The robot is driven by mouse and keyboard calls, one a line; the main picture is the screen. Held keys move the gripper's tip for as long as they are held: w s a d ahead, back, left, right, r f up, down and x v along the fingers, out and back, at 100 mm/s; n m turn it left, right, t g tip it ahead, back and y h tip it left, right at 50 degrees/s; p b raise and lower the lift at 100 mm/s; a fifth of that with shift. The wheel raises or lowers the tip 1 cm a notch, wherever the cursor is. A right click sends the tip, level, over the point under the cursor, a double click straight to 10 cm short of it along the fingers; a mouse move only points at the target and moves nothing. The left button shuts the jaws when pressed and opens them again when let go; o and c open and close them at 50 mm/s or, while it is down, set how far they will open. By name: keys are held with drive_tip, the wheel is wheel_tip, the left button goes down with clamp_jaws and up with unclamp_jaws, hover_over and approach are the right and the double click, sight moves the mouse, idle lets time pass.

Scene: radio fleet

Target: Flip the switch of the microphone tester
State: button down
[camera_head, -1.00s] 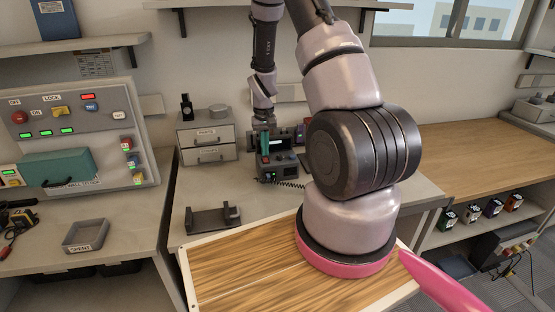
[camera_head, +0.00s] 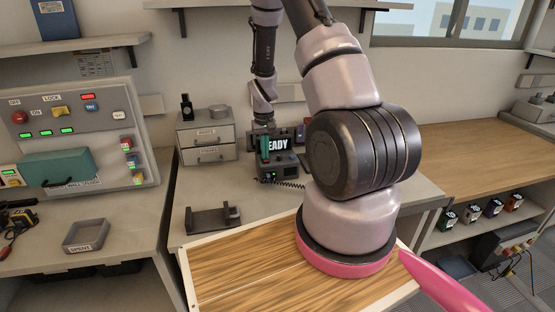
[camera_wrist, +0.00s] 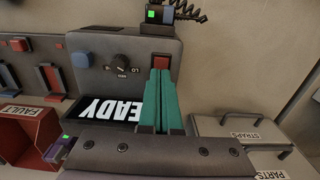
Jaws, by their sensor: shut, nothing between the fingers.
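The microphone tester, as I take it, is the grey box (camera_head: 276,172) on the middle bench; its panel also shows in the wrist view (camera_wrist: 122,85). The panel has a black knob (camera_wrist: 122,60), a blue button (camera_wrist: 81,60) and a red switch (camera_wrist: 162,61). A lit sign (camera_wrist: 110,110) behind the panel shows "READY", its first letter hidden by my fingers. My gripper (camera_wrist: 161,74) is shut and empty, its teal fingertips just beside the red switch. I cannot tell whether they touch it. My gripper also shows in the head view (camera_head: 264,158).
A drawer cabinet (camera_head: 207,140) stands left of the tester. A red fault bin (camera_wrist: 27,137) is on its other side. A dark cradle (camera_head: 212,219) sits at the bench front. A coiled cord (camera_head: 291,184) lies by the tester.

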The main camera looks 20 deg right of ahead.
drive_tip(key=shift+r, duration=0.15)
wheel_tip(320, 180, up, 7)
idle(0.7)
idle(0.3)
